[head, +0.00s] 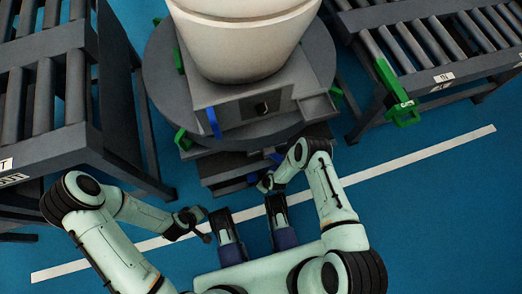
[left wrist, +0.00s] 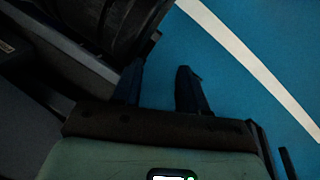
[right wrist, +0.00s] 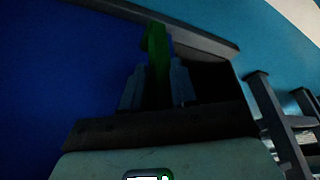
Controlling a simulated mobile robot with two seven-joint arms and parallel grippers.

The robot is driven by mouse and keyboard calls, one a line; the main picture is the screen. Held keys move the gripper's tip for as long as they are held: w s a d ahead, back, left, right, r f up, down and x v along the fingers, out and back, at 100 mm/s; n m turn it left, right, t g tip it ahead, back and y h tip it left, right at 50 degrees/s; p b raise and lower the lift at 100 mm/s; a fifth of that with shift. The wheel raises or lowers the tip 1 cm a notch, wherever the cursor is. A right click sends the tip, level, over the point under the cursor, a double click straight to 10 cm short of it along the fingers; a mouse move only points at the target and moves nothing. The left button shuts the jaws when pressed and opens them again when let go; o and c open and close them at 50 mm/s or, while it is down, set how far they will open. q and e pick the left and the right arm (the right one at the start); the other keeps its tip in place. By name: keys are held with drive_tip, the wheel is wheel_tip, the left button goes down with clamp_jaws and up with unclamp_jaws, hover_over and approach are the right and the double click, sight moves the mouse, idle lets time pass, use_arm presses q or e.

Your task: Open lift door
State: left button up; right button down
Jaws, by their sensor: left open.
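The lift (head: 262,112) is a dark grey round station carrying a large cream-white body, with a grey front box. I cannot tell which panel is its door. A blue handle (head: 214,122) stands at the box's left edge, and a green handle (head: 182,140) is lower left. My right gripper (head: 265,183) is low at the station's front. In the right wrist view, its fingers (right wrist: 157,88) stand on either side of a green bar (right wrist: 156,55); whether they press on it is unclear. My left gripper (head: 203,224) is open and empty, in front of the station; its fingers also show in the left wrist view (left wrist: 160,88).
A roller conveyor (head: 50,150) stands on the left, close to my left arm. Another conveyor (head: 435,90) with a green bracket (head: 397,95) is at the upper right. Blue floor (head: 430,220) with a white line is clear at the right.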

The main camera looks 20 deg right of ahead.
use_arm(q)
drive_tip(key=shift+g, duration=0.6)
drive_tip(key=s+f, duration=0.1)
drive_tip(key=s+f+b, duration=0.1)
drive_tip(key=s+f, duration=0.1)
drive_tip(key=shift+s+a+b, duration=0.1)
drive_tip(key=shift+a+b, duration=0.15)
drive_tip(key=shift+b, duration=0.05)
use_arm(e)
drive_tip(key=d, duration=0.9)
drive_tip(key=shift+d, duration=0.2)
use_arm(q)
drive_tip(key=shift+r, duration=0.1)
use_arm(e)
drive_tip(key=shift+w, duration=0.1)
drive_tip(key=c, duration=1)
unclamp_jaws()
